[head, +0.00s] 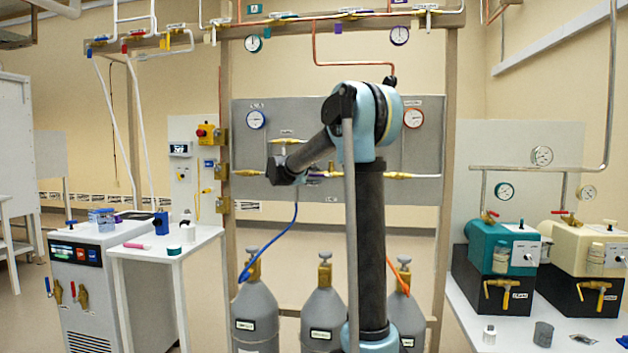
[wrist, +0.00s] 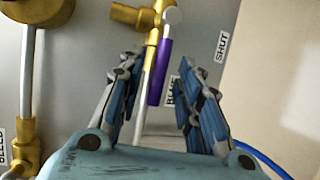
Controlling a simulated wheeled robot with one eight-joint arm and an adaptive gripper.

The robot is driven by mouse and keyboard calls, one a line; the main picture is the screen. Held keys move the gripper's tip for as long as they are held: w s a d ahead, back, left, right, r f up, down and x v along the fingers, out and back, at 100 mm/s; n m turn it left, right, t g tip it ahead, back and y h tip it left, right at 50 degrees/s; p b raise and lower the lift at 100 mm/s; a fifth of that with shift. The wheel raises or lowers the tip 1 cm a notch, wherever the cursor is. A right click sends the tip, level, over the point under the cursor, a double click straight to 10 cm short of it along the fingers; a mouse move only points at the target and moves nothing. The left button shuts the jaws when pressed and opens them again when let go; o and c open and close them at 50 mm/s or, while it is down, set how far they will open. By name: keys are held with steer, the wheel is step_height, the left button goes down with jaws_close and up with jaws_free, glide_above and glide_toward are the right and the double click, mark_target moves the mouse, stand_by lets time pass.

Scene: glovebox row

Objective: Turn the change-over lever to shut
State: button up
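In the wrist view, the change-over lever (wrist: 161,72) is a purple-sleeved handle hanging from a brass valve fitting (wrist: 152,20) on a grey panel. A SHUT label (wrist: 222,46) is to its right. Another label (wrist: 171,92), partly covered by a finger, is just right of the lever's lower end. My gripper (wrist: 160,68) is open, with one finger on each side of the lever as seen here. Contact with the lever cannot be told. In the head view, my arm largely hides the lever and gripper in front of the panel (head: 260,150).
Two pressure gauges (head: 256,119) (head: 413,118) flank the panel. Several grey gas cylinders (head: 255,312) stand below it. A white side table (head: 170,243) is at left, and a bench with pumps (head: 502,255) is at right. A blue hose (head: 285,232) hangs below the panel.

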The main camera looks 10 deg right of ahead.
jaws_close()
steer(key=shift+d, duration=0.15)
